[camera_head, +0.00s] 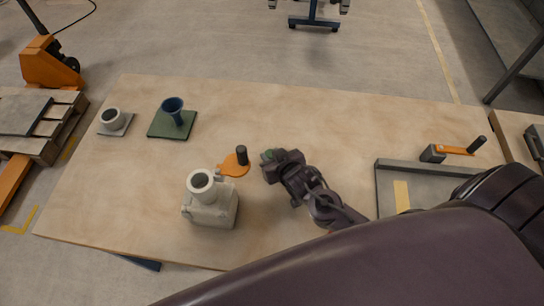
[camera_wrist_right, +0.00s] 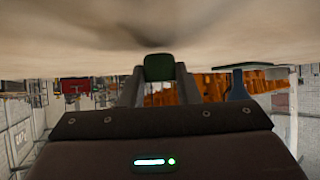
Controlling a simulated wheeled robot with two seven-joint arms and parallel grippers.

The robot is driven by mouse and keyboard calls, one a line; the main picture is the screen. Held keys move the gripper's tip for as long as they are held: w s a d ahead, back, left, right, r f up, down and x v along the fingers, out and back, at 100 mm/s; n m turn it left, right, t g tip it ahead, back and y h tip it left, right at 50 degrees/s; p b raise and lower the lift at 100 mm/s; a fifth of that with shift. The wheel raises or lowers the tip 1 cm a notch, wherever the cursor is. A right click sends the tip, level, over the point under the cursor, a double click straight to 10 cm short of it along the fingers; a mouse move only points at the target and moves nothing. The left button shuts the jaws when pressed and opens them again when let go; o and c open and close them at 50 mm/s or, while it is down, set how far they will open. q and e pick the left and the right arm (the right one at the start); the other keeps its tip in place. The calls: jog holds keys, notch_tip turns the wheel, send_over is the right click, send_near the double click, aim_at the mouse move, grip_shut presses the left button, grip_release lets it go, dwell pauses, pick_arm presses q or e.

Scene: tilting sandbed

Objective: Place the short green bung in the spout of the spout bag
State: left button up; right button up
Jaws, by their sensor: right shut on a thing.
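My right gripper (camera_head: 270,158) is shut on the short green bung (camera_head: 267,154), above the table right of the spout bag. In the right wrist view the dark green bung (camera_wrist_right: 159,67) sits between the two fingertips (camera_wrist_right: 159,75). The pale grey spout bag (camera_head: 213,212) stands near the table's front edge, with its round spout (camera_head: 201,190) facing up and its dark mouth open. The bung is apart from the spout. My left gripper is not in view.
An orange paddle with a black knob (camera_head: 236,165) lies just behind the bag. A blue funnel (camera_head: 174,110) stands on a green plate, beside a pale cup (camera_head: 111,118). A grey tray (camera_head: 385,190) and an orange-handled tool (camera_head: 455,150) are at the right. The table's back middle is clear.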

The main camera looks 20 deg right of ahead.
notch_tip(320, 180, up, 22)
jog(key=b, duration=0.1)
jog(key=shift+a+f, duration=0.15)
jog(key=shift+s, duration=0.1)
